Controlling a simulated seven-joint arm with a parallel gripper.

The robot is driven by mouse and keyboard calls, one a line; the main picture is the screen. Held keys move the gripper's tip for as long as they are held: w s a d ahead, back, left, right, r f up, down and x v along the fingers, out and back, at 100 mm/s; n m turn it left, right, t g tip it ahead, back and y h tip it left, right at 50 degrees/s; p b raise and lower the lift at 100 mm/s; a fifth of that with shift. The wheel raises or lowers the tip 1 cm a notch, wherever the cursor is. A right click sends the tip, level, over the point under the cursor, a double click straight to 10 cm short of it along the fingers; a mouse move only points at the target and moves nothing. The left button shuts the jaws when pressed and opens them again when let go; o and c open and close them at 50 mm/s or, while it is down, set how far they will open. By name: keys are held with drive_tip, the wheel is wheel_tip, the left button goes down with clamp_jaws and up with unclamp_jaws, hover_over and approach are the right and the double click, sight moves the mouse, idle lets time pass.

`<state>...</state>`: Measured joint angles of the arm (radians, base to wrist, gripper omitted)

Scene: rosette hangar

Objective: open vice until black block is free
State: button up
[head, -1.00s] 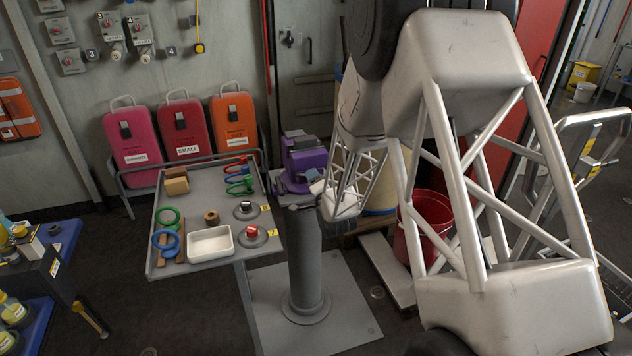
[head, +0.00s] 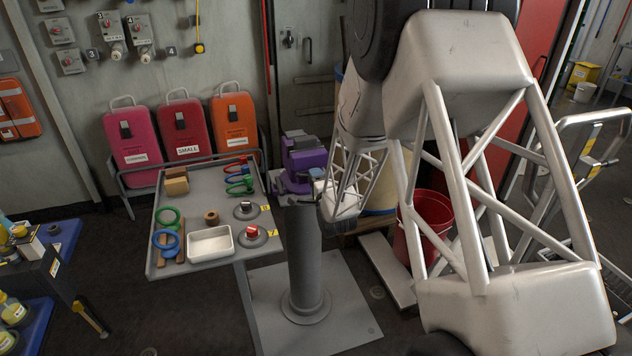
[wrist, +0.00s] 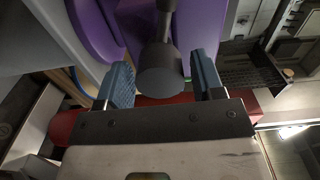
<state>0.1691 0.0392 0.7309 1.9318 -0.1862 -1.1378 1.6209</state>
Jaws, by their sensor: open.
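The purple vice (head: 303,160) stands behind the grey post in the head view, partly hidden by my arm. In the wrist view its purple body (wrist: 115,25) fills the upper part. A dark grey rounded knob (wrist: 158,82) on a thin bar, seemingly the vice's handle, points towards the camera. My gripper (wrist: 162,80) is open, with one blue fingertip on each side of the knob. Gaps show between the knob and both fingers. I cannot make out the black block in either view.
A grey tray table (head: 200,200) with rings, blocks and a white dish stands left of the vice. The grey post (head: 305,265) rises in front of it. A red bucket (head: 432,215) stands at the right, behind my arm. Cases line the wall.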

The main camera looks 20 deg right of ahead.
drive_tip(key=m, duration=0.5)
drive_tip(key=shift+m, duration=1.3)
drive_tip(key=shift+m, duration=2)
drive_tip(key=shift+c, duration=0.3)
drive_tip(key=c, duration=0.9)
drive_tip(key=shift+n, duration=0.3)
